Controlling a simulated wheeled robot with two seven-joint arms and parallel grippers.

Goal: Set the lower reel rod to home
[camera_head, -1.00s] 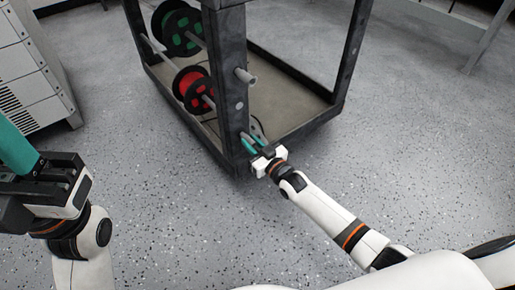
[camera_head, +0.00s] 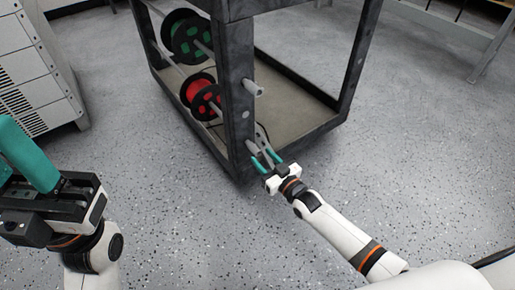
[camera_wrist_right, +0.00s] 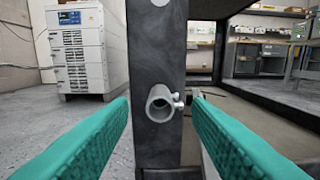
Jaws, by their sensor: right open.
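The lower reel rod shows as a grey hollow tube end (camera_wrist_right: 160,103) sticking out of the dark post in the right wrist view, with a small pin or clip at its right side. In the head view its end (camera_head: 253,148) is near my right gripper. My right gripper (camera_head: 266,158) is open and empty, its teal fingers pointing at the post; in the wrist view the fingers lie left and right of the tube end, apart from it. A red reel (camera_head: 201,93) hangs in the rack. My left gripper (camera_head: 28,155) is at the left edge, partly cut off, away from the rack.
The dark rack post (camera_head: 237,110) stands in front of my right gripper. A green and black reel (camera_head: 187,38) hangs farther back, and another rod end (camera_head: 255,90) sticks out higher on the post. A white cabinet (camera_head: 38,70) stands at left. The speckled floor in front is clear.

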